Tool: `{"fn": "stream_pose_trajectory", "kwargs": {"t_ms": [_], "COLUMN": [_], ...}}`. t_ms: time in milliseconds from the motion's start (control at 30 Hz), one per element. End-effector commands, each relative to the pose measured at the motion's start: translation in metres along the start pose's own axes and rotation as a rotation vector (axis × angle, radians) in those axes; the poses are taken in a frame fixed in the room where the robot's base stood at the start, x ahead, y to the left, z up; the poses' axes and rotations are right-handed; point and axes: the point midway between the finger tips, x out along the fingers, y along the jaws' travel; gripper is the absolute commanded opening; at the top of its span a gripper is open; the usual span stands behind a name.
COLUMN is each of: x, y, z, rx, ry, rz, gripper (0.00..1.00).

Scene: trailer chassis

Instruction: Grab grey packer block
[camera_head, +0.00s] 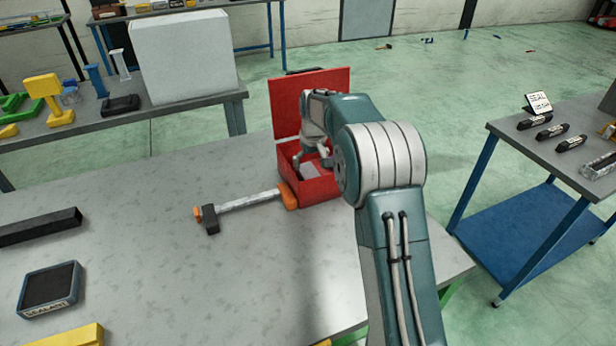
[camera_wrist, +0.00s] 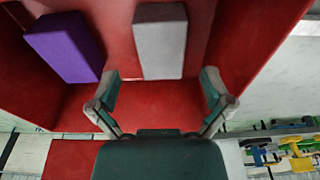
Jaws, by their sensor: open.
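The grey packer block (camera_wrist: 160,40) lies inside the red box (camera_wrist: 130,105), in the upper middle of the wrist view. A purple block (camera_wrist: 64,46) lies to its left, with a gap between them. My gripper (camera_wrist: 162,88) is open and empty, its two fingers spread wide, with the grey block ahead, between their lines. In the head view my gripper (camera_head: 312,158) reaches down into the open red box (camera_head: 318,190). My arm hides part of the box there.
The red lid (camera_head: 325,88) stands up behind the box. A hammer (camera_head: 248,202) lies on the metal table (camera_head: 150,265) with its handle end close to the box. A tray (camera_head: 50,288) and a dark bar (camera_head: 40,228) lie at the left. A side table (camera_head: 555,150) stands at the right.

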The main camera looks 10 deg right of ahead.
Motion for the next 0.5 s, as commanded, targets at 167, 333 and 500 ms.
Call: {"fn": "stream_pose_trajectory", "kwargs": {"t_ms": [167,333,500], "x": [0.014,0.040,0.054], "y": [-0.001,-0.002,-0.002], "z": [-0.002,-0.005,-0.005], "rx": [0.000,0.001,0.000], "ry": [-0.003,-0.003,0.000], "rz": [-0.001,-0.001,0.000], "gripper": [1.00,1.00,1.00]}}
